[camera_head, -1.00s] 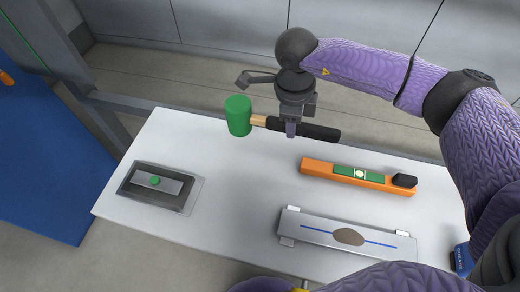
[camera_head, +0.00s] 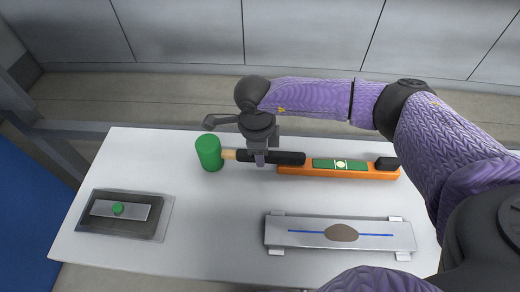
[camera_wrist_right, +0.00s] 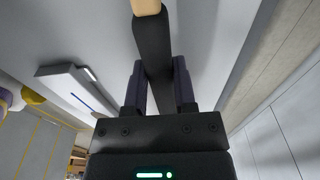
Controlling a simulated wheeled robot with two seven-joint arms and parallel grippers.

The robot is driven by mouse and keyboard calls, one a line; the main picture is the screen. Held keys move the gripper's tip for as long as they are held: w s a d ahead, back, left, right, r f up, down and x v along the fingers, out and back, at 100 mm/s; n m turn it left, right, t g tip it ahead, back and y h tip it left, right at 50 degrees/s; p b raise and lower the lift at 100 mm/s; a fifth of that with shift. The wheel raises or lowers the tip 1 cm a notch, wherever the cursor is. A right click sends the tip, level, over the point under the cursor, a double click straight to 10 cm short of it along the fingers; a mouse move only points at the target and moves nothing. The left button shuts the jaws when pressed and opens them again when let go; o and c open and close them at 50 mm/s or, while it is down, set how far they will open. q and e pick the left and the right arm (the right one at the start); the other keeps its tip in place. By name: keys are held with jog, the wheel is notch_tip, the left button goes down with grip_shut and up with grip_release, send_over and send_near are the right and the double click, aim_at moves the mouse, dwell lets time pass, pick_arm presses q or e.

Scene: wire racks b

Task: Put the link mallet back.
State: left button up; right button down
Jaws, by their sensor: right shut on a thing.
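The link mallet (camera_head: 209,153) has a green cylindrical head, a short wooden neck and a black grip. My right gripper (camera_head: 260,158) is shut on the black grip, near the neck side. In the right wrist view the black grip (camera_wrist_right: 152,45) runs between the two fingers of my right gripper (camera_wrist_right: 160,85), with the wooden neck at the top edge; the head is out of that view. The mallet is held above the white table (camera_head: 190,235), toward its far edge. How high it is above the table is hard to tell. My left gripper does not show.
An orange level-like tool (camera_head: 295,170) with a green panel and black end lies right of the mallet, close to its grip end. A grey plate (camera_head: 290,239) with a blue line lies in front. A dark tray (camera_head: 85,222) with a green knob is at left. The table's middle-left is clear.

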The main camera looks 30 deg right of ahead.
jog(key=c, duration=0.5)
grip_release()
jog(key=shift+c, duration=0.2)
jog(key=shift+o, duration=0.6)
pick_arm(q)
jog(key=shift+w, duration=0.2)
pick_arm(e)
jog(key=shift+r, duration=0.15)
pick_arm(q)
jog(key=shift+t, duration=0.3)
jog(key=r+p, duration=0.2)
jog(key=p, duration=0.1)
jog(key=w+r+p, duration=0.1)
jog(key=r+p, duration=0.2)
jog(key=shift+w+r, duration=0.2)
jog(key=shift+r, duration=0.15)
pick_arm(e)
notch_tip(320, 180, up, 12)
jog(key=shift+w+a+r, duration=0.2)
jog(key=shift+a+r, duration=0.05)
jog(key=shift+a, duration=0.1)
